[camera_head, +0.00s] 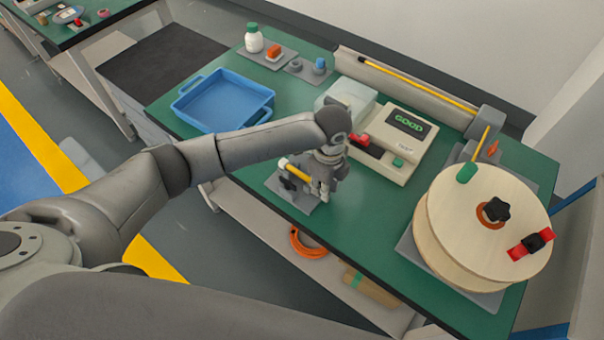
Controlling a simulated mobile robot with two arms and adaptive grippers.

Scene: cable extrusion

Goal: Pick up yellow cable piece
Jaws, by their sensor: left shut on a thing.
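A short yellow cable piece (297,171) with a pale end lies at a grey plate (301,205) near the front edge of the green table. My left gripper (318,188) points down over that plate and is shut at the right end of the yellow piece. Its fingers hide part of the piece, so I cannot tell whether the piece is lifted. A longer thin yellow cable (418,83) lies along a grey channel at the back. My right gripper is not in view.
A blue tray (222,103) stands left of my arm. A beige device reading GOOD (393,145) stands just behind my gripper. A large wooden spool (480,225) fills the right end. A white bottle (254,40) stands at the back left. Some green table in front is clear.

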